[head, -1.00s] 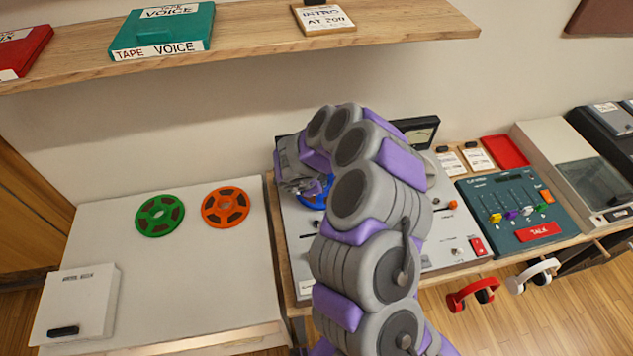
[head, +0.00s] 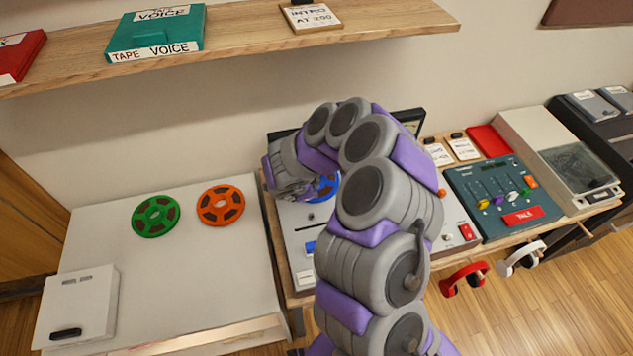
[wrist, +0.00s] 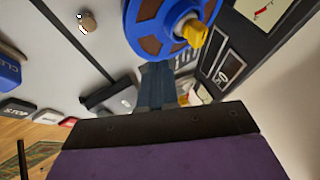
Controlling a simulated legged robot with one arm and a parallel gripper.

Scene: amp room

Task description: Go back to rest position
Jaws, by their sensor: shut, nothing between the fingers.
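My gripper (head: 297,191) is above the left part of the tape machine (head: 300,246), at the end of my grey and purple arm. In the wrist view my gripper (wrist: 156,78) shows dark fingers shut together with nothing between them. A blue reel (head: 325,188) sits on the machine just right of the gripper, partly hidden by it and the arm. In the wrist view the blue reel (wrist: 150,35) has a yellow piece (wrist: 190,30) at its centre and lies just beyond the fingertips. I cannot tell whether they touch.
A green reel (head: 155,216) and an orange reel (head: 220,205) lie on the white table at left. A wooden shelf (head: 250,45) runs above. A mixer (head: 480,205) is at right. Red headphones (head: 463,279) and white headphones (head: 522,258) hang from the front edge.

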